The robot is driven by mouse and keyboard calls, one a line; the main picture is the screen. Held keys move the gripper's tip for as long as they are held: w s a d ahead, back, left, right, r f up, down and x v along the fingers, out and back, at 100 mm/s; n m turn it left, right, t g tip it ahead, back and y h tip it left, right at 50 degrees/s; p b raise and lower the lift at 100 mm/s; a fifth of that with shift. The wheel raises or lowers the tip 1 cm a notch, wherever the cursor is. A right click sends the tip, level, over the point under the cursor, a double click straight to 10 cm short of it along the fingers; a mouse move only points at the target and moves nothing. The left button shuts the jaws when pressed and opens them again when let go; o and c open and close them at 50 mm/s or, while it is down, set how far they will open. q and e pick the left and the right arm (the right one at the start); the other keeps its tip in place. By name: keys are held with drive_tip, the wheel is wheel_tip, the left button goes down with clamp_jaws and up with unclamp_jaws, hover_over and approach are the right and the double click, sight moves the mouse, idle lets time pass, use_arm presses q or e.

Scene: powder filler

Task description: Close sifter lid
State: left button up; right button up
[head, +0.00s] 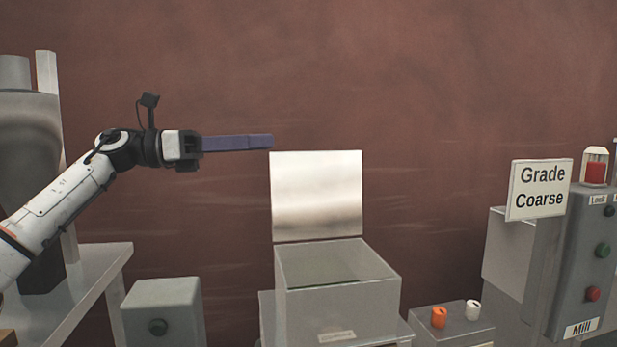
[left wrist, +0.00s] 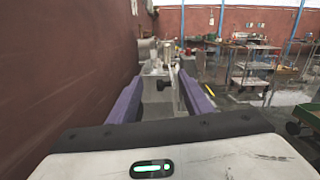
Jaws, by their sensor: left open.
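The sifter (head: 338,300) is a grey box in the middle of the head view, with a label on its front. Its lid (head: 317,196) is a shiny flat plate standing upright at the back edge, so the box is open at the top. My left gripper (head: 268,142) reaches in from the left with long purple fingers. Its tips are at the lid's upper left corner in the picture; I cannot tell whether they touch it. In the left wrist view the fingers (left wrist: 160,82) are spread apart with no object clearly held between them. My right gripper is not in view.
The mill panel (head: 578,262) and Grade Coarse sign (head: 541,189) are farther right. A brown wall is behind.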

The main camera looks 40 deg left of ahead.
sight(318, 165)
use_arm(q)
drive_tip(key=w+d+f+p, duration=0.1)
drive_tip(key=w+d+p, duration=0.1)
drive_tip(key=w+d+f+p, duration=0.2)
drive_tip(key=p, duration=0.1)
drive_tip(key=shift+w+d+f, duration=0.15)
drive_tip(key=shift+d, duration=0.05)
drive_tip(key=p+x, duration=0.2)
drive_tip(key=x, duration=0.1)
drive_tip(key=f+p+x, duration=0.1)
drive_tip(key=shift+w+d+r, duration=0.1)
drive_tip(key=shift+w+d, duration=0.1)
drive_tip(key=shift+w, duration=0.2)
drive_tip(key=shift+w+d, duration=0.3)
drive_tip(key=shift+f, duration=0.2)
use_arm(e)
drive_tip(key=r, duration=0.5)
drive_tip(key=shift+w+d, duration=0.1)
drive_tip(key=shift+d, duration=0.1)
use_arm(q)
clamp_jaws()
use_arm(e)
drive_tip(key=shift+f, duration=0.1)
